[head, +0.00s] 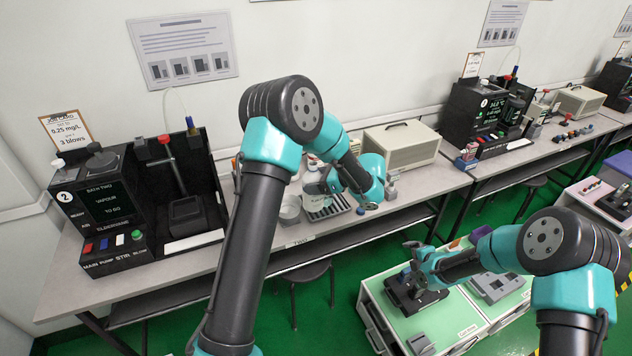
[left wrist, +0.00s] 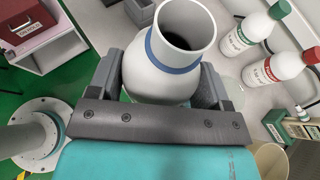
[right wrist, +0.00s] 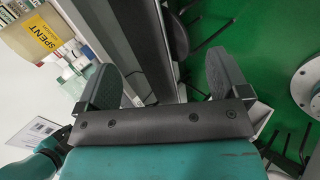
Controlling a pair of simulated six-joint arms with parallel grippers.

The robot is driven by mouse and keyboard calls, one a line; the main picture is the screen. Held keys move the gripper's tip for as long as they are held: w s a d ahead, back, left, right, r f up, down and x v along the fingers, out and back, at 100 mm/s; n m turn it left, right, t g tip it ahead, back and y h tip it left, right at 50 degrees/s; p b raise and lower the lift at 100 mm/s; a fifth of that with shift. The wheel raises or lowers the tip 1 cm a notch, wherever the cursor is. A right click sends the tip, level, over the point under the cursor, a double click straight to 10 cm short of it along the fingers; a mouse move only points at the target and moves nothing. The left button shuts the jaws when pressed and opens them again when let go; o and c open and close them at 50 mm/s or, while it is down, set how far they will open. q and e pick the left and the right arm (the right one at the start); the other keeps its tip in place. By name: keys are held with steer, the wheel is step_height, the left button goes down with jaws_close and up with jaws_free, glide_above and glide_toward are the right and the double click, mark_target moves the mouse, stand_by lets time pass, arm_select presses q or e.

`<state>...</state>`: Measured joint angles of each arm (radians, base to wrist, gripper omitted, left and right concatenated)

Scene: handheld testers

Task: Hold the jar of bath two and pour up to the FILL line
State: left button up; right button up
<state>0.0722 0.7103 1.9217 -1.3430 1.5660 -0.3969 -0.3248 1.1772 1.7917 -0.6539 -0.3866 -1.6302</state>
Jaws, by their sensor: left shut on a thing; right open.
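My left gripper (left wrist: 163,85) is shut on a pale grey vessel (left wrist: 190,70) with a blue band and an open, dark mouth. I cannot see its contents or any FILL line. In the head view, my left gripper (head: 325,186) is over the bench among the glassware, and the arm hides much of the vessel. The bath two tester (head: 107,208) stands at the left of the bench, with a lit screen reading "BATH TWO VAPOUR TO GO". My right gripper (head: 413,262) is open and empty in front of the bench; it also shows open in the right wrist view (right wrist: 165,85).
White bottles with a green cap (left wrist: 250,35) and a red cap (left wrist: 275,70) stand beside the held vessel. A beige box (head: 402,143) stands behind. A container labelled SPENT (right wrist: 35,35) is near my right gripper.

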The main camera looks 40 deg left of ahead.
steer(key=w+a+r+n+y, duration=0.1)
steer(key=a+r+n, duration=0.2)
steer(key=a+n, duration=0.3)
steer(key=w+a+r+n+y, duration=0.1)
steer(key=a+r+n, duration=0.1)
steer(key=a+n, duration=0.5)
steer(key=n+g+y, duration=0.1)
steer(key=n, duration=0.7)
glide_toward(330, 197)
steer(key=a+f, duration=0.1)
steer(key=a, duration=0.1)
steer(key=shift+w+f, duration=0.25)
steer(key=shift+w, duration=0.15)
steer(key=shift+a, duration=0.1)
steer(key=shift+x, duration=4.95)
steer(key=shift+a+r, duration=0.1)
steer(key=shift+r, duration=0.05)
steer(key=shift+c, duration=0.3)
steer(key=c, duration=0.6)
steer(key=shift+o, duration=0.2)
